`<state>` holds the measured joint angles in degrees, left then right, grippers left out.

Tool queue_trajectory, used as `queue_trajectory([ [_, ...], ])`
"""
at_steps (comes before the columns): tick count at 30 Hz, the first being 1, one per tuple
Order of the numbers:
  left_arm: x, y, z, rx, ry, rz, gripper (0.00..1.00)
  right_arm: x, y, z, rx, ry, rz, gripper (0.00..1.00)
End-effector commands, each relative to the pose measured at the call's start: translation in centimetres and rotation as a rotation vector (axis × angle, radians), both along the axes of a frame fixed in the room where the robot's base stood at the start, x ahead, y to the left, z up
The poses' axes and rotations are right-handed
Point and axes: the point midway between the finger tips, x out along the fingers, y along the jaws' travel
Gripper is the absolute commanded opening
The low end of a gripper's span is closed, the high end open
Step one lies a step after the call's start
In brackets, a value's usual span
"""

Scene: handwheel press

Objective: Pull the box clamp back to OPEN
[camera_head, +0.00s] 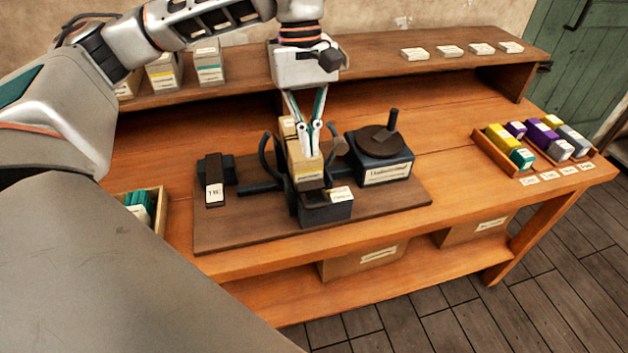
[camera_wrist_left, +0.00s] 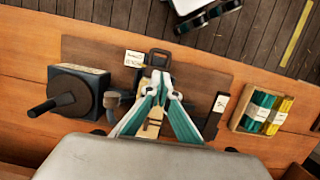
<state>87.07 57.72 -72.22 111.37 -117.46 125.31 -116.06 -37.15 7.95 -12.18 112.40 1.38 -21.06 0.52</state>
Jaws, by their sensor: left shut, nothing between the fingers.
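A tan box (camera_head: 303,168) with a yellow-striped label stands in the dark fixture in the middle of the brown base board. A low black block (camera_head: 325,209) with a white tag sits at its front; this may be the box clamp, but the tag is too small to read. My left gripper (camera_head: 308,150) points down over the box, fingertips together and empty. In the left wrist view the fingertips (camera_wrist_left: 161,90) overlap the box, so I cannot tell whether they touch it. My right gripper is not in view.
A black handwheel unit (camera_head: 380,155) with an upright knob stands right of the box. A black lever (camera_head: 213,178) with a white tag lies at left. A tray of coloured blocks (camera_head: 500,152) is at far right, a tray of green pieces (camera_head: 145,208) at left. A raised shelf runs behind.

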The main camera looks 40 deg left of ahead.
Motion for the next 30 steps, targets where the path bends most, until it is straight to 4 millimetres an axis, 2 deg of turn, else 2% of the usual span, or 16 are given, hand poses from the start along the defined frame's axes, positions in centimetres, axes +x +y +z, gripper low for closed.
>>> queue_trajectory([
  [5, -0.3, -0.3, -1.6, 0.000, 0.003, -0.002, 0.00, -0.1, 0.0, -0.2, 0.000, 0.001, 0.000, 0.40],
  [18, -1.3, -1.6, -8.4, -0.001, 0.004, -0.002, 0.00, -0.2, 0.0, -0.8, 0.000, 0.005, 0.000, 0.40],
  [24, -1.4, -1.8, -9.6, -0.001, 0.000, -0.001, 0.00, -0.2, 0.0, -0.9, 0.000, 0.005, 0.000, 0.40],
  [30, -1.4, -1.9, -9.7, -0.001, 0.000, -0.001, 0.00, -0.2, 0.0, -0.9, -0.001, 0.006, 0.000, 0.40],
])
